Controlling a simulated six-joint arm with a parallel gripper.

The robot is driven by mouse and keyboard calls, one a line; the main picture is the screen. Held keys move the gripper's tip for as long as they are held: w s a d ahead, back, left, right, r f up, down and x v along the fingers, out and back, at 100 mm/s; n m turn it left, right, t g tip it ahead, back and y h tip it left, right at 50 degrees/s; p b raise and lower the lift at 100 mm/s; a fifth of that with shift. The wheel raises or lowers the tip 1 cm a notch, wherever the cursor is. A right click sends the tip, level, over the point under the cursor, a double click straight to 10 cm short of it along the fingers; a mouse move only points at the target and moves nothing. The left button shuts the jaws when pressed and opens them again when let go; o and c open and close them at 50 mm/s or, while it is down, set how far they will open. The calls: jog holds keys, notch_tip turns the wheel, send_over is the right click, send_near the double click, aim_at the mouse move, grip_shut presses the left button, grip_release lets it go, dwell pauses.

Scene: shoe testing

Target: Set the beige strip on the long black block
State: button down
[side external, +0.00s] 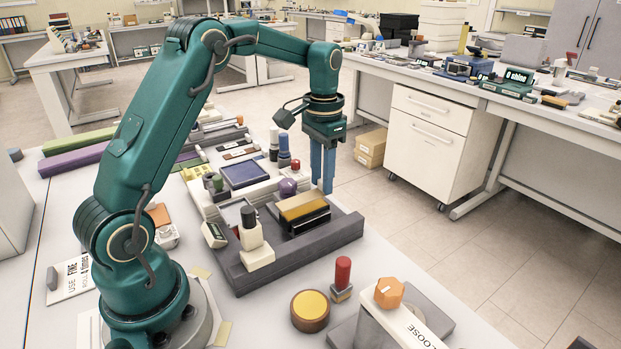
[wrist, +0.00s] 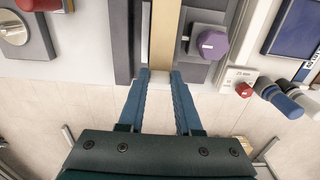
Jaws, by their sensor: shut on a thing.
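The beige strip (side external: 302,206), tan-gold in colour, lies level over a black piece in the side view. In the wrist view the strip (wrist: 164,38) runs away from my fingertips, with a pale near end. My gripper (side external: 323,188) points down at the strip's far end. In the wrist view my gripper's blue fingertips (wrist: 160,76) are shut on that pale end. The long black block (side external: 300,254) lies just in front of the strip, dark grey, and it shows left of the strip in the wrist view (wrist: 122,40). I cannot tell whether the strip touches what is below.
A purple knob (side external: 288,188) on a grey block stands close beside the strip. A beige stamp-like piece with a dark top (side external: 252,240) stands at its left. A red-topped peg (side external: 342,278) and a yellow-topped round tin (side external: 310,310) stand nearer the camera. The table edge is close to my gripper.

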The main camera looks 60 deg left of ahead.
jog(key=shift+f, duration=1)
jog(key=c, duration=0.5)
grip_release()
jog(key=shift+r, duration=2.55)
jog(key=shift+d, duration=0.1)
